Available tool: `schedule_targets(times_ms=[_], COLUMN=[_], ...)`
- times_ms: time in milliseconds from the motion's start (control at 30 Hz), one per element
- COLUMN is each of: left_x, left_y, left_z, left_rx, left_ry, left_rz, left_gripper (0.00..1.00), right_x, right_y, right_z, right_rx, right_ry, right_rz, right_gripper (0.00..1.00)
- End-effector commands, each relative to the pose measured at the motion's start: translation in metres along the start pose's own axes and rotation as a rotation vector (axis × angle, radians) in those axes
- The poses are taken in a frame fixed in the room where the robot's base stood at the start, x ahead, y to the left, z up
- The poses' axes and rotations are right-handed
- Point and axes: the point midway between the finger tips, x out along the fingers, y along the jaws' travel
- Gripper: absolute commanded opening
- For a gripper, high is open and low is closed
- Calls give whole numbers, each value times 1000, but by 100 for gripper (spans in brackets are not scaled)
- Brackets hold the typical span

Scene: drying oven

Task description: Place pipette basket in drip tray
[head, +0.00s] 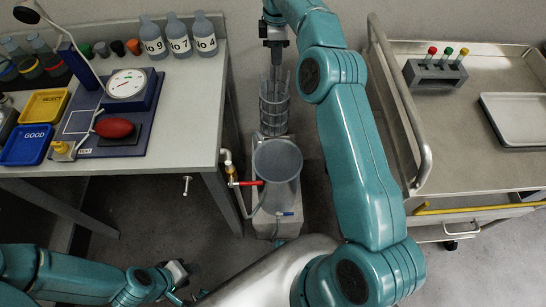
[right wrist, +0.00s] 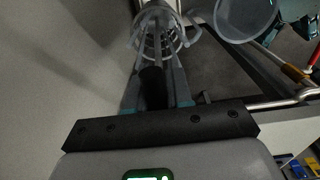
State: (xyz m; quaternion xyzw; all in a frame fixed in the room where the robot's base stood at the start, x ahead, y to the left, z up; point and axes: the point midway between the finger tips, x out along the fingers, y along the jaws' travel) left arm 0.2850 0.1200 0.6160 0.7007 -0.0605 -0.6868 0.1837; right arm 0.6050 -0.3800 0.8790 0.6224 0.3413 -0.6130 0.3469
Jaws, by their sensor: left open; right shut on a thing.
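The pipette basket (head: 274,110), a grey wire-like cylinder with a tall handle, hangs upright from my right gripper (head: 276,48), which is shut on its handle. In the right wrist view the basket (right wrist: 155,38) hangs beyond the fingers of my right gripper (right wrist: 157,88). A shallow pale tray (head: 520,117), seemingly the drip tray, lies on the metal cart at the right, far from the basket. My left gripper (head: 180,274) is open and empty at the lower left.
A grey round vessel (head: 277,168) with red and blue taps stands just in front of the basket; it also shows in the right wrist view (right wrist: 246,18). The cart's rail (head: 405,110) and a rack with tubes (head: 435,72) lie rightward. A bench (head: 185,125) with bottles stands left.

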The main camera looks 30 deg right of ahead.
Motion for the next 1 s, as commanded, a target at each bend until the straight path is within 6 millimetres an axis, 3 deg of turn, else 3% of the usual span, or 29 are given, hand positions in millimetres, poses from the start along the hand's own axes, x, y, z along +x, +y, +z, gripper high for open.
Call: schedule_targets(times_ms=[167,233,500,700,1000], left_x=[-12,-7,42,53,56], left_y=[4,3,-15,-19,-20], left_z=[0,-1,-1,-2,-2], left_rx=[0,0,-1,0,0], left_ry=[2,2,1,2,2], left_rz=[0,0,0,0,0], left_gripper=[43,43,43,43,43], right_x=[-1,7,78,125,160], right_y=[-1,-2,-2,0,0], right_z=[1,1,0,-1,-2], right_rx=[-1,-2,-4,-3,-3], right_ry=[-7,-9,-11,-11,-11], right_rz=[-22,-29,-34,-33,-32], right_gripper=[0,0,0,0,0])
